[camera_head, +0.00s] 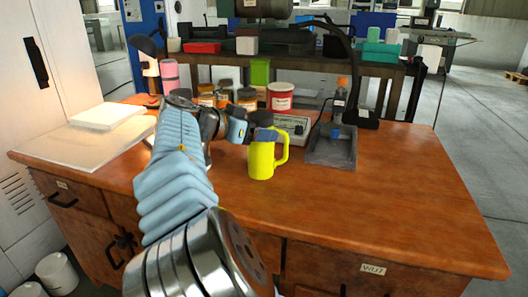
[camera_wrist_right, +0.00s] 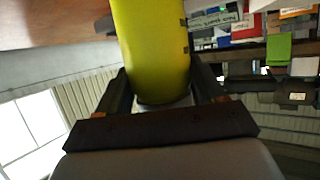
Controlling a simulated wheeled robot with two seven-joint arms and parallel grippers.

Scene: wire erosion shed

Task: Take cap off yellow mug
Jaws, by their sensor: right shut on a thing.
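The yellow mug (camera_head: 261,161) stands upright on the wooden table, with its handle toward the right. A dark blue-grey cap (camera_head: 267,134) is at its top, partly hidden by my right gripper (camera_head: 262,127). My right arm reaches in from below, and its gripper is shut at the cap. In the right wrist view, the yellow mug (camera_wrist_right: 153,48) fills the upper middle, and a greyish part, seemingly the cap (camera_wrist_right: 164,104), shows between the dark fingers of my gripper (camera_wrist_right: 162,82). The exact contact is partly hidden. My left gripper is out of view.
A grey tray (camera_head: 332,151) with an orange-topped bottle and a device (camera_head: 291,126) stand right of the mug. A red-and-white tin (camera_head: 280,96) and several jars stand behind. A white slab (camera_head: 107,116) lies at the left. The table's front right is clear.

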